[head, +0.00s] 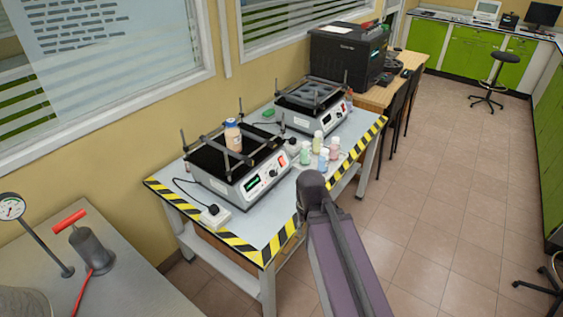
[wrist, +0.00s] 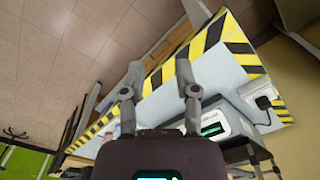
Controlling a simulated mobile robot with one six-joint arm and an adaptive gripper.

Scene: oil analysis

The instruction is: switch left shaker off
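The left shaker (head: 240,192) stands on the near part of the table, a white box with a dark platform. Its front panel has a lit green display (head: 252,183), a knob and a red switch (head: 282,160). A bottle with a blue cap (head: 233,137) stands on its platform. In the wrist view part of a shaker (wrist: 225,120) with a lit display (wrist: 211,129) shows right of my gripper (wrist: 159,68). My gripper's two fingers are apart with nothing between them, above the table. My gripper is not discernible in the head view; my arm reaches toward the table's front edge.
The table (head: 228,225) has a yellow-black striped edge. A second shaker (head: 310,117) stands farther back. Several small capped bottles (head: 323,159) stand right of the left shaker.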

